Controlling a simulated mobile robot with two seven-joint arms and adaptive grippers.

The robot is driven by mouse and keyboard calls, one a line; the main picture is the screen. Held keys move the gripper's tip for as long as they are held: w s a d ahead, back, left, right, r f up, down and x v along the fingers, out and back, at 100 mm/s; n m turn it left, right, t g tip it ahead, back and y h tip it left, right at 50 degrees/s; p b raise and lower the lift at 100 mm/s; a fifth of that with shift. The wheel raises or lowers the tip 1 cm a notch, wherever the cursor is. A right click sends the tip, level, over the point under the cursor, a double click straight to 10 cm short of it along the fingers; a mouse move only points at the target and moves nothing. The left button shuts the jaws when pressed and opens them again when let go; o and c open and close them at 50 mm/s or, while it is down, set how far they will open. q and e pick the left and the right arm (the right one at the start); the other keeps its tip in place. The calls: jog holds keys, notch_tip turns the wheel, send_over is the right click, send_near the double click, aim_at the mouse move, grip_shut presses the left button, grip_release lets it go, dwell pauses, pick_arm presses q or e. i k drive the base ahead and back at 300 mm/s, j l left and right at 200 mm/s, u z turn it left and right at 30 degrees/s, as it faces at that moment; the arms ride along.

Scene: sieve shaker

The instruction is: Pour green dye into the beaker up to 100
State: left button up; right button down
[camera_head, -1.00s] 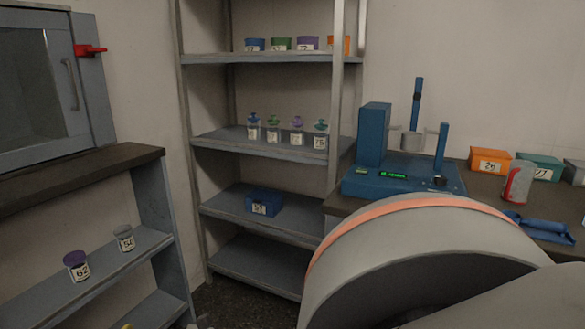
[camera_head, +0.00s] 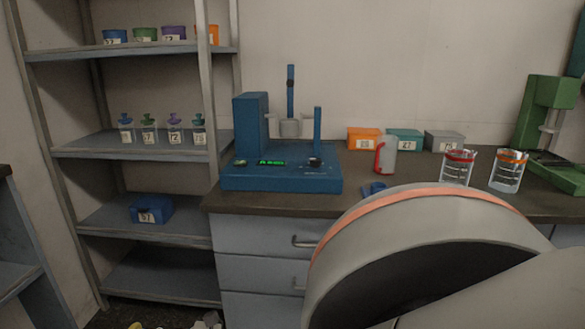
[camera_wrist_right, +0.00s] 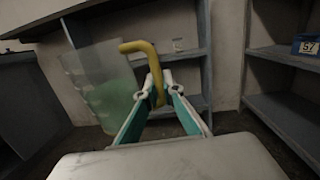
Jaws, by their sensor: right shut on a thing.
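My right gripper (camera_wrist_right: 156,92) is shut on the yellow handle (camera_wrist_right: 146,50) of a translucent container (camera_wrist_right: 102,85) in the right wrist view. Green dye (camera_wrist_right: 108,103) shows through its wall, and the container looks tilted in that view. Two clear glass beakers stand on the counter in the head view. One beaker has a red band (camera_head: 457,168), and the other has an orange band (camera_head: 507,172). The dye container is away from both beakers. The 100 mark is too small to read. My left gripper is not in view.
A blue machine (camera_head: 280,178) stands on the counter (camera_head: 320,200). A red and white container (camera_head: 385,157) and labelled boxes (camera_head: 404,140) stand to its right, with a green device (camera_head: 548,125) at far right. Shelves (camera_head: 140,143) stand at left. My arm hides part of the counter.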

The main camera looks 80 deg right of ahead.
aim_at(509, 165)
jog(key=k+j+z, duration=0.1)
jog(key=z, duration=0.25)
jog(key=k+z, duration=0.15)
jog(key=z, duration=0.2)
